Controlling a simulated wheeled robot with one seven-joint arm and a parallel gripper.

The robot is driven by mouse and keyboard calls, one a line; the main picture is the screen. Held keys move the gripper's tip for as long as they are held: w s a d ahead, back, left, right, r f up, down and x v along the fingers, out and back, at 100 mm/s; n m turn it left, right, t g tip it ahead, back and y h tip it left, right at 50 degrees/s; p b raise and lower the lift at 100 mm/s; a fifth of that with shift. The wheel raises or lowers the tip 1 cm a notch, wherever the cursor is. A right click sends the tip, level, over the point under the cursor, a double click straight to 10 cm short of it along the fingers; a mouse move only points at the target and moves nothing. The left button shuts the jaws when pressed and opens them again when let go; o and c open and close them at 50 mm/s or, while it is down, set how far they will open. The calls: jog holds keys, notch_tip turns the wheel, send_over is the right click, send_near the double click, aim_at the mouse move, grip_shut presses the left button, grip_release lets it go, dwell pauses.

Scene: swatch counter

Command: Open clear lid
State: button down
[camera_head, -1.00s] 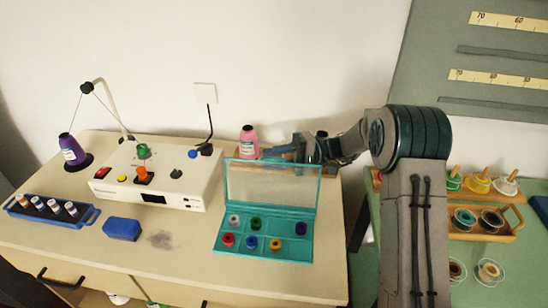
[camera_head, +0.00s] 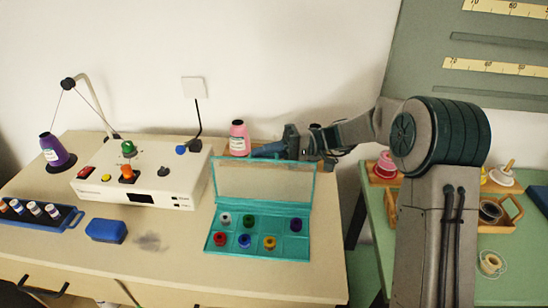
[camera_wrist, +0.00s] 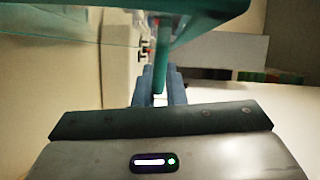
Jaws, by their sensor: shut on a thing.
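The teal bobbin box (camera_head: 225,250) sits on the counter, with several coloured bobbins in its compartments. Its clear lid (camera_head: 262,183), framed in teal, stands raised along the back of the box. My gripper (camera_head: 268,150) is behind the lid's top edge in the head view, its fingers partly hidden there. In the wrist view, the blue fingers (camera_wrist: 160,90) are shut on a teal bar of the lid frame (camera_wrist: 161,68).
A white machine (camera_head: 150,185) stands left of the box, with a pink thread cone (camera_head: 238,138) behind. A blue block (camera_head: 106,230) and a tray of spools (camera_head: 70,222) lie further left. The counter in front of the box is clear.

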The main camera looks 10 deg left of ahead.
jog(key=shift+s, duration=0.15)
jog(key=c, duration=1.5)
grip_release()
jog(key=v, duration=1.4)
jog(key=shift+b, duration=0.35)
jog(key=shift+r, duration=0.1)
